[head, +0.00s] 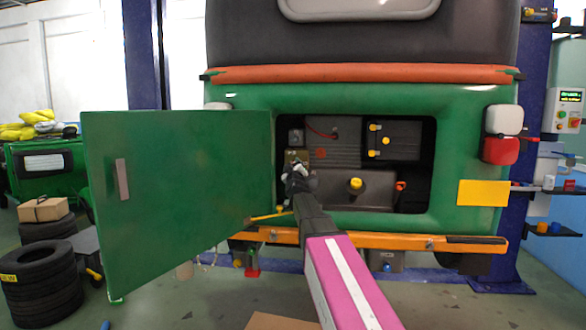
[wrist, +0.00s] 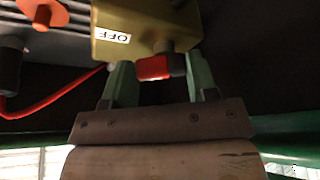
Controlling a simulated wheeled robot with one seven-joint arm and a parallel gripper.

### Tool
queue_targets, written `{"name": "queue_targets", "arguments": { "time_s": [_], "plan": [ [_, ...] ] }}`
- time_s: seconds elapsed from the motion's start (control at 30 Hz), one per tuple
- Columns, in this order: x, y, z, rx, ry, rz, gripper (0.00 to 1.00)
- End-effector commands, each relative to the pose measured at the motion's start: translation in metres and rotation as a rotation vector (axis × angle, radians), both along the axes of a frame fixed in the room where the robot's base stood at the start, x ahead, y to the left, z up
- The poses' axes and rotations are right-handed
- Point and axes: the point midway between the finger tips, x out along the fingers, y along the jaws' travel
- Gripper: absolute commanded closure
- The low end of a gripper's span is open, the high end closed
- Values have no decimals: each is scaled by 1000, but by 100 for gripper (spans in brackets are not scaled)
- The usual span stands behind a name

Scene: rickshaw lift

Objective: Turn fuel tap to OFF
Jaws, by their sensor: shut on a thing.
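The fuel tap is a brass-coloured box (wrist: 145,25) in the upper middle of the wrist view, with a white OFF label (wrist: 111,35) that reads upside down there. Its red lever (wrist: 154,68), with a dark part at its right, sits below the box between the two green fingers of my gripper (wrist: 160,70). My gripper is shut on the lever; the exact contact on each side is hard to make out. In the head view the tap (head: 293,156) is at the left of the open compartment, partly hidden by my gripper (head: 297,170).
The green door (head: 190,190) stands open to the left, close to my arm. A grey tank with a yellow cap (head: 355,184) is right of my gripper. A red hose (wrist: 55,92) runs left of the tap. An orange bumper (head: 390,241) crosses below the compartment.

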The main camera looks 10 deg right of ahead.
Motion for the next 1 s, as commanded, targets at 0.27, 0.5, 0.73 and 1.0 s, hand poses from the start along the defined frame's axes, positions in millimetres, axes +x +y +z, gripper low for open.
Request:
{"name": "queue_targets", "arguments": {
  "time_s": [0.27,0.5,0.73,1.0],
  "plan": [
    [0,1,-2,109,-34,0,71],
    [1,3,-4,283,-91,0,71],
    [1,4,-5,445,-144,1,71],
    [2,5,-5,570,-184,0,71]
  ]
}}
